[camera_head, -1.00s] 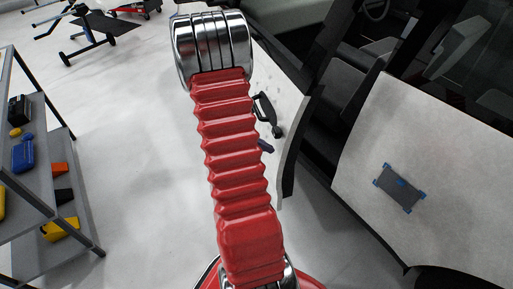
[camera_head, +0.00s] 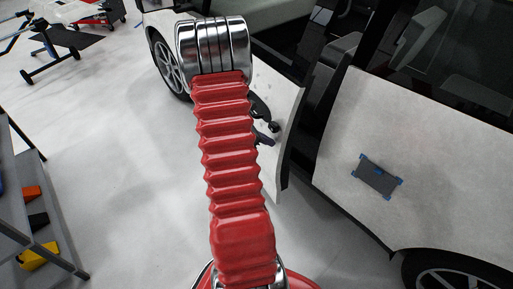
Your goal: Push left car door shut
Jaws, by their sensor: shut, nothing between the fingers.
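The white left car door (camera_head: 285,100) stands open, swung out from the dark door opening, in the middle of the head view. My red ribbed arm covers part of its face. My gripper (camera_head: 272,128) shows only in part, as dark pieces beside the arm in front of the door's outer face. Its fingers look closed with nothing held. Whether it touches the door cannot be told.
The white car body (camera_head: 430,150) fills the right side, with a grey and blue pad (camera_head: 378,178) on its panel. A front wheel (camera_head: 168,62) is behind the door. A grey shelf (camera_head: 50,215) with coloured items stands at left. Pale floor between is clear.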

